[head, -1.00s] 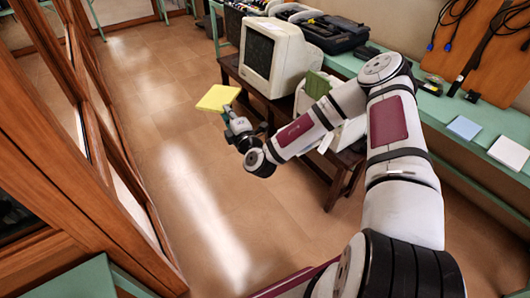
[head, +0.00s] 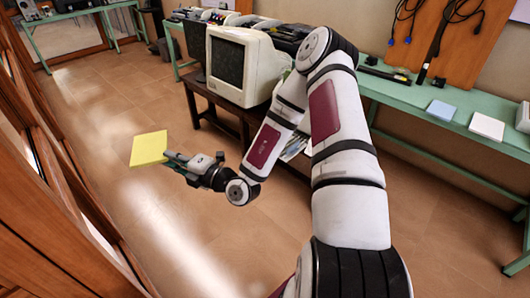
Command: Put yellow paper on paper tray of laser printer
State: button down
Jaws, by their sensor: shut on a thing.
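The yellow paper (head: 148,148) is a flat, square pad in the head view, left of centre. My gripper (head: 172,160) is shut on its right edge and holds it out in the air above the tiled floor. The laser printer is mostly hidden behind my arm. A few white and coloured bits (head: 294,148) show beside my arm near the dark table, but I cannot tell whether they are part of the printer. The paper tray cannot be made out.
An old CRT monitor (head: 246,60) stands on a dark wooden table (head: 215,98). A green bench (head: 400,92) along the wall holds a blue pad (head: 441,109) and a white pad (head: 487,126). Wood-framed glass panels (head: 50,190) rise at the left. The floor between is clear.

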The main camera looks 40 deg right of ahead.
jog(key=w+d+f+m+t+h+b, duration=0.1)
jog(key=w+d+f+m+h+b, duration=0.15)
jog(key=w+d+f+b, duration=0.55)
jog(key=w+d+f+m+h+b, duration=0.2)
jog(key=w+d+f+h+b, duration=0.2)
jog(key=d+f+b, duration=0.65)
jog(key=s+d+f+m+g+h+b, duration=0.15)
jog(key=d+f+m+h+b, duration=0.35)
jog(key=d, duration=1.1)
jog(key=d+f+m+g+h+b, duration=0.3)
jog(key=d+f+h+b, duration=0.35)
jog(key=d, duration=1.05)
notch_tip(320, 180, down, 8)
jog(key=b, duration=0.5)
jog(key=shift+a, duration=0.15)
jog(key=shift+w+f, duration=0.1)
jog(key=shift+f, duration=0.4)
jog(key=c, duration=1.6)
grip_release()
jog(key=shift+f, duration=0.1)
